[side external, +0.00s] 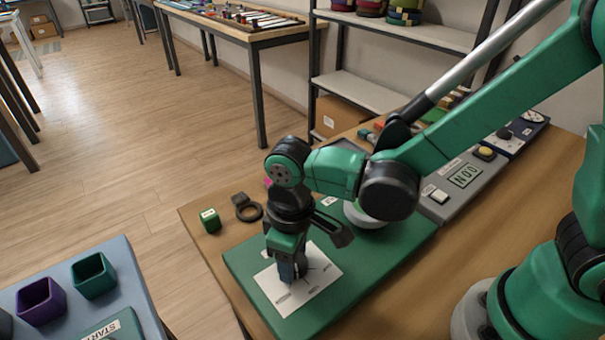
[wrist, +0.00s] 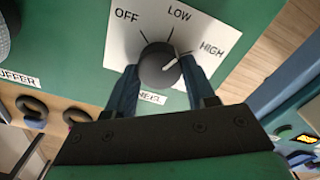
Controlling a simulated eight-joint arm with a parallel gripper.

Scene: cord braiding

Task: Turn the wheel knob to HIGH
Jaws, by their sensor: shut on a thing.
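The dark round wheel knob (wrist: 156,66) sits on a white card (wrist: 120,45) marked OFF, LOW and HIGH, seen in the wrist view. A short white line on the knob points up and right, roughly toward HIGH. My gripper (wrist: 160,72) is shut on the knob, with one blue finger on each side of it. In the side external view my gripper (side external: 289,272) reaches down onto the card (side external: 322,274), and its fingers hide the knob. The lower label on the card is partly hidden by the gripper.
The card lies on a green board (side external: 245,260) on the wooden table. A green cube (side external: 210,220) and a dark ring (side external: 249,212) lie left of the board. A grey panel (side external: 435,212) stands at the right. Purple (side external: 41,300) and green (side external: 94,275) bins are at lower left.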

